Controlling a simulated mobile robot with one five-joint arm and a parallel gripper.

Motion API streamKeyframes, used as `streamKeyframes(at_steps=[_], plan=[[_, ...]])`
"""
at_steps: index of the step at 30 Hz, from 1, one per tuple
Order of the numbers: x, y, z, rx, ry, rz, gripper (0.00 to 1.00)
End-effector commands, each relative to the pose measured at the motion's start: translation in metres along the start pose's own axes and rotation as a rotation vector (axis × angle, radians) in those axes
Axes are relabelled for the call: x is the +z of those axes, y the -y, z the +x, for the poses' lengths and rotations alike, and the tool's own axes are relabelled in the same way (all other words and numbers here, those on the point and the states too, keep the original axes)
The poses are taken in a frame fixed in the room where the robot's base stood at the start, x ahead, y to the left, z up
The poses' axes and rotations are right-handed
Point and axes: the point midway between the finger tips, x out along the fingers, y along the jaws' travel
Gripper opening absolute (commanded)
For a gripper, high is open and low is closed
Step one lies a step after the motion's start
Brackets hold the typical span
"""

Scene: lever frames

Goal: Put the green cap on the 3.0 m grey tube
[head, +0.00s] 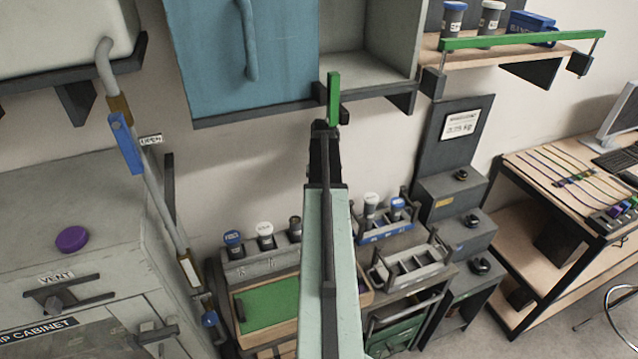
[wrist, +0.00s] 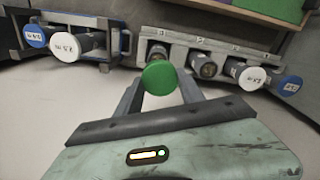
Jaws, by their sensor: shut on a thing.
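My gripper (head: 333,102) is raised in front of the wall cabinet's lower edge. It is shut on a green cap (wrist: 160,77), which shows as a round disc between the fingertips in the wrist view. In the head view the green piece (head: 333,90) is upright and narrow. Below stands a rack (head: 255,262) with a blue-capped tube (head: 232,238), a white-capped tube (head: 264,230) and an uncapped grey tube (head: 295,224). The wrist view shows an open dark-mouthed tube (wrist: 206,66) in this rack. I cannot read which tube is 3.0 m.
A second rack (head: 385,232) holds a white-capped and a blue-capped tube. A green board (head: 268,305) lies in front of the first rack. A shelf (head: 520,52) with a green rail is at upper right. A purple knob (head: 72,239) is on the left cabinet.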

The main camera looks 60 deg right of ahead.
Motion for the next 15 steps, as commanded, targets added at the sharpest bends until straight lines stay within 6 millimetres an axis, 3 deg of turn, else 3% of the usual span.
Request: streamKeyframes(at_steps=[8,15], plan=[[0.008,-0.007,0.011,0.000,0.000,0.016,0.08],[0.012,-0.011,0.037,0.000,0.000,0.023,0.08]])
